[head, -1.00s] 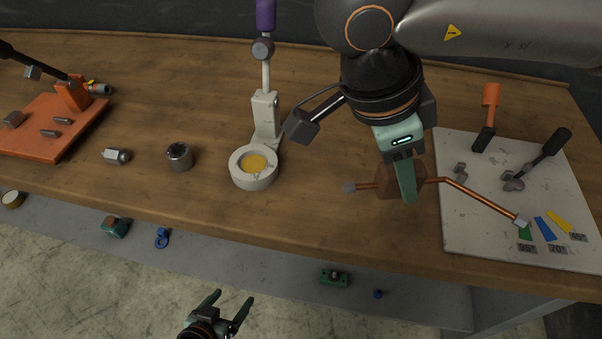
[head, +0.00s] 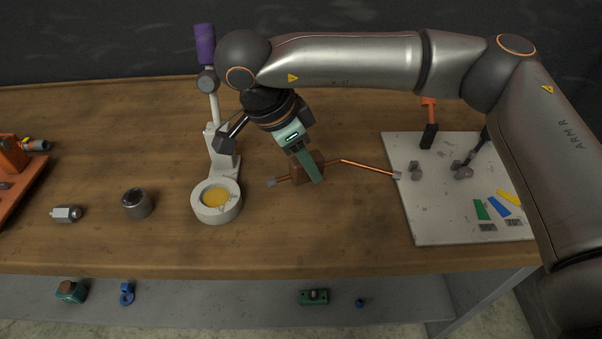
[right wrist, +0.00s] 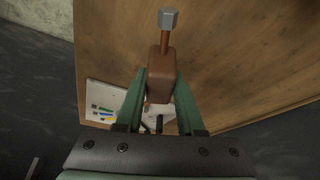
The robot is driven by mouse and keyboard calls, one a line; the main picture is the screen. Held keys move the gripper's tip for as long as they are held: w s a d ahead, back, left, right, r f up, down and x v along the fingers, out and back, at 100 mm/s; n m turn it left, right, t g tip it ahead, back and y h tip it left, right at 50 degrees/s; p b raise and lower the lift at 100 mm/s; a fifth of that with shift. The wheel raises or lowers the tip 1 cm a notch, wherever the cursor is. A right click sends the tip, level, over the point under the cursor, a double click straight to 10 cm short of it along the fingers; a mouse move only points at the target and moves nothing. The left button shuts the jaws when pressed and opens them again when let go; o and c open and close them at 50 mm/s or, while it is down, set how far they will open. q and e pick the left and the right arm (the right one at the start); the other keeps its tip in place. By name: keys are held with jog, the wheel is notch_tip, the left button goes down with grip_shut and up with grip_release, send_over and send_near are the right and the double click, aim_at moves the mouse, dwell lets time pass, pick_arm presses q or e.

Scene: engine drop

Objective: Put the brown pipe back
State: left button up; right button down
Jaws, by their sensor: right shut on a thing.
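The brown pipe (head: 362,165) is a thin copper-coloured rod with a bend, grey end fittings and a brown block (head: 309,168) around it. My right gripper (head: 311,168) is shut on the brown block, above the wooden table and right of the white press. In the right wrist view the block (right wrist: 160,87) sits between the two green fingers, with one grey end fitting (right wrist: 168,18) beyond it. The pipe's other end reaches the left edge of the white board (head: 430,220) in the head view; I cannot tell if it touches. My left gripper is not in view.
The white press (head: 217,203) with a purple handle stands close left of my right gripper. A grey metal cup (head: 137,203) and a small fitting (head: 66,213) lie further left. The white board carries grey clamps (head: 462,170) and coloured wedges. The table's front middle is clear.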

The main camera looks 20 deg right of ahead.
aim_at(308, 187)
jog(key=w+f, duration=0.2)
jog(key=f, duration=0.1)
jog(key=shift+w, duration=0.25)
jog(key=shift+w+f+p, duration=0.15)
jog(key=shift+f, duration=0.75)
jog(key=shift+w+f+p, duration=0.1)
jog(key=shift+f+p, duration=0.05)
jog(key=shift+f, duration=0.7)
jog(key=shift+f, duration=0.1)
jog(key=c, duration=0.5)
grip_release()
jog(key=v, duration=1.2)
jog(key=shift+s+b, duration=0.1)
jog(key=shift+b, duration=0.2)
